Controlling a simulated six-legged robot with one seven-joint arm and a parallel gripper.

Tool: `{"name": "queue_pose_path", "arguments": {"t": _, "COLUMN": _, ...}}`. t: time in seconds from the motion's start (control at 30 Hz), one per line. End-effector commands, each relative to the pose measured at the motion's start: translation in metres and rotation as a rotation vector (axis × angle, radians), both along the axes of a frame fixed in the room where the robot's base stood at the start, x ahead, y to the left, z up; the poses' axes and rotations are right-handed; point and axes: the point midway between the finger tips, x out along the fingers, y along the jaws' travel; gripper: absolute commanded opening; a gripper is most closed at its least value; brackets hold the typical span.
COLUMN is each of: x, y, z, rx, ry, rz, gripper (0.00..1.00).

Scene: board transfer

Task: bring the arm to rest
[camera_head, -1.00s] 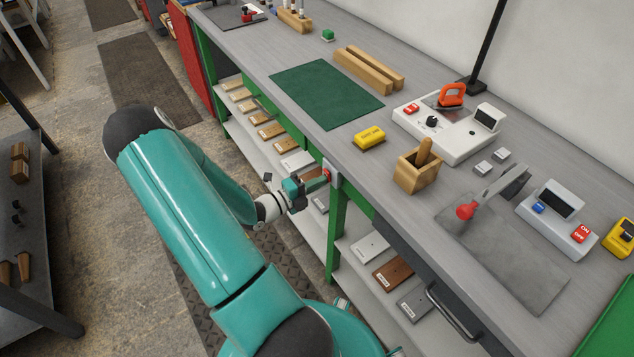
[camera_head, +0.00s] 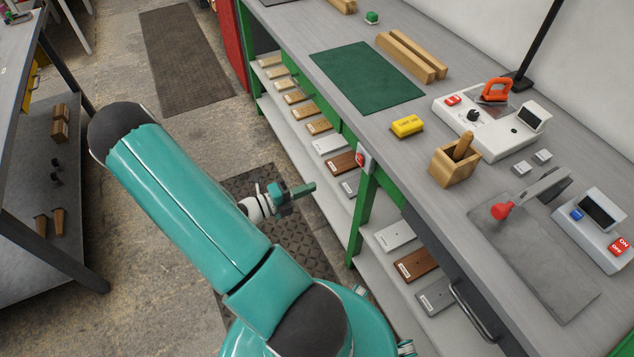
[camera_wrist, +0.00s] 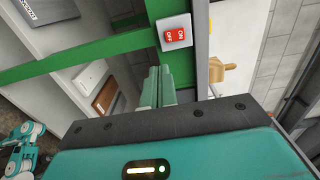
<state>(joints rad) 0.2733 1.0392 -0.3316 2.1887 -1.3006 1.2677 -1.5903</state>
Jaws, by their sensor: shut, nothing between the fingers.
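My teal arm is folded in the head view, with my gripper (camera_head: 303,190) held over the floor in front of the bench. Its fingers are shut with nothing between them. The fingers also show in the wrist view (camera_wrist: 158,88), closed together and pointing toward the green bench frame (camera_wrist: 90,58). A red ON/OFF switch on a white plate (camera_wrist: 175,32) is mounted on that frame, just beyond the fingertips in the picture. In the head view the same switch (camera_head: 363,157) is on the bench front, to the right of my gripper and apart from it.
The grey workbench (camera_head: 440,105) runs along the right, with a green mat (camera_head: 367,75), a yellow block (camera_head: 407,125) and a wooden box (camera_head: 455,165) on top. Several boards lie on the shelf below (camera_head: 300,130). A dark table (camera_head: 75,235) stands left.

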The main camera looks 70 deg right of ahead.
Motion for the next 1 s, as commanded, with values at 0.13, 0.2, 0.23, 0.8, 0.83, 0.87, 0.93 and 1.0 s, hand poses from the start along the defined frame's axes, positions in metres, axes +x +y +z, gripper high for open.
{"name": "queue_pose_path", "arguments": {"t": 0.13, "x": 0.001, "y": 0.002, "z": 0.000, "rx": 0.000, "ry": 0.000, "rz": 0.000, "gripper": 0.00}}
{"name": "queue_pose_path", "arguments": {"t": 0.2, "x": 0.002, "y": 0.001, "z": 0.000, "rx": 0.000, "ry": 0.000, "rz": 0.000, "gripper": 0.00}}
{"name": "queue_pose_path", "arguments": {"t": 0.23, "x": 0.002, "y": 0.001, "z": 0.000, "rx": 0.001, "ry": -0.001, "rz": 0.000, "gripper": 0.00}}
{"name": "queue_pose_path", "arguments": {"t": 0.8, "x": 0.012, "y": 0.009, "z": 0.010, "rx": -0.031, "ry": -0.105, "rz": -0.026, "gripper": 0.00}}
{"name": "queue_pose_path", "arguments": {"t": 0.83, "x": 0.015, "y": 0.013, "z": 0.014, "rx": -0.043, "ry": -0.145, "rz": -0.038, "gripper": 0.00}}
{"name": "queue_pose_path", "arguments": {"t": 0.87, "x": 0.019, "y": 0.016, "z": 0.018, "rx": -0.057, "ry": -0.192, "rz": -0.051, "gripper": 0.00}}
{"name": "queue_pose_path", "arguments": {"t": 0.93, "x": 0.028, "y": 0.027, "z": 0.030, "rx": -0.096, "ry": -0.315, "rz": -0.089, "gripper": 0.00}}
{"name": "queue_pose_path", "arguments": {"t": 1.0, "x": 0.039, "y": 0.041, "z": 0.042, "rx": -0.135, "ry": -0.452, "rz": -0.134, "gripper": 0.00}}
